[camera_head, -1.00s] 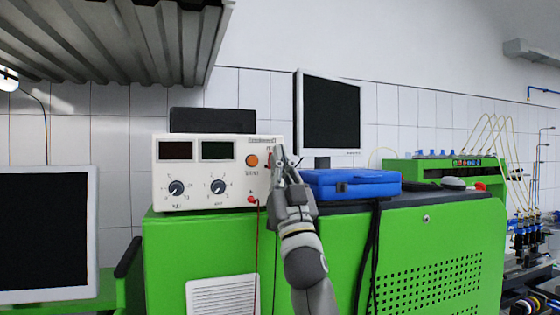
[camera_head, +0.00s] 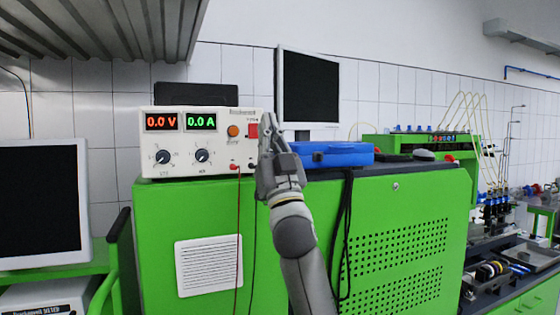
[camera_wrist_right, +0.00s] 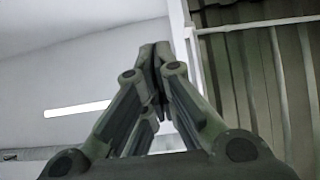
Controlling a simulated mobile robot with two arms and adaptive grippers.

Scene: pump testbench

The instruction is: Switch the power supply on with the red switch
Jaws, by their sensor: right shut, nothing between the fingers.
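The white power supply (camera_head: 180,165) stands on the green cabinet in the head view. Its two displays are lit, reading 0.0 V in red and 0.0 A in green. The red switch (camera_head: 253,130) is at the upper right of its front panel, just left of my right fingertips. My right gripper (camera_head: 268,146) is shut and empty, pointing up in front of the panel's right edge. Whether it touches the panel, I cannot tell. In the right wrist view the closed fingers (camera_wrist_right: 155,60) have nothing between them. My left gripper is not in view.
A blue case (camera_head: 335,154) lies on the green cabinet (camera_head: 330,225) right of the power supply, close to my right gripper. A monitor (camera_head: 308,88) stands behind it. A red and a black cable hang down the cabinet front. Another screen (camera_head: 40,205) stands at left.

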